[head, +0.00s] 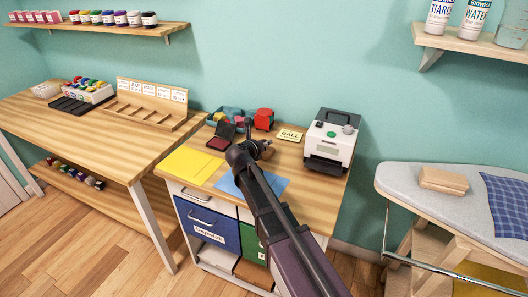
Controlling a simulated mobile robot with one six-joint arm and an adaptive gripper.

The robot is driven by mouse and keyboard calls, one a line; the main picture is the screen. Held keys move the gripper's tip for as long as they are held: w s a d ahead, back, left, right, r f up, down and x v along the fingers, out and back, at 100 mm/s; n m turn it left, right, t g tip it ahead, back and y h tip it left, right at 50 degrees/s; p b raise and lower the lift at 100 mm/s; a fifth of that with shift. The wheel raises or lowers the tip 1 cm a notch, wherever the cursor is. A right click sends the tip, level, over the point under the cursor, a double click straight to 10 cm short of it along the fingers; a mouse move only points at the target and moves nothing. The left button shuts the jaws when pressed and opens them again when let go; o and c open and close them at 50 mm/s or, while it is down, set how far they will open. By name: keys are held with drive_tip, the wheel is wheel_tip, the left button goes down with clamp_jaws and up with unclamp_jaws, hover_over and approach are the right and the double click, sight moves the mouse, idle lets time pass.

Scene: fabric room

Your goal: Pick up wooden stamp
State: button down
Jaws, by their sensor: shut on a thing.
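My gripper (262,146) is over the small wooden cabinet top (318,189), behind the blue sheet and right of the red ink pad (220,138). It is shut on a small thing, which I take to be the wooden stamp. The fingers and my arm hide most of it, so its shape and any gap to the top cannot be told.
Yellow (189,165) and blue (272,187) sheets lie at the front of the top. An ironing board (415,186) is at right.

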drive_tip(key=shift+r, duration=0.2)
wheel_tip(320, 180, up, 4)
drive_tip(key=p, duration=0.4)
drive_tip(key=shift+f, duration=0.15)
drive_tip(key=s, duration=1)
drive_tip(key=s+r+p, duration=0.1)
drive_tip(key=s, duration=0.4)
drive_tip(key=shift+s, duration=0.5)
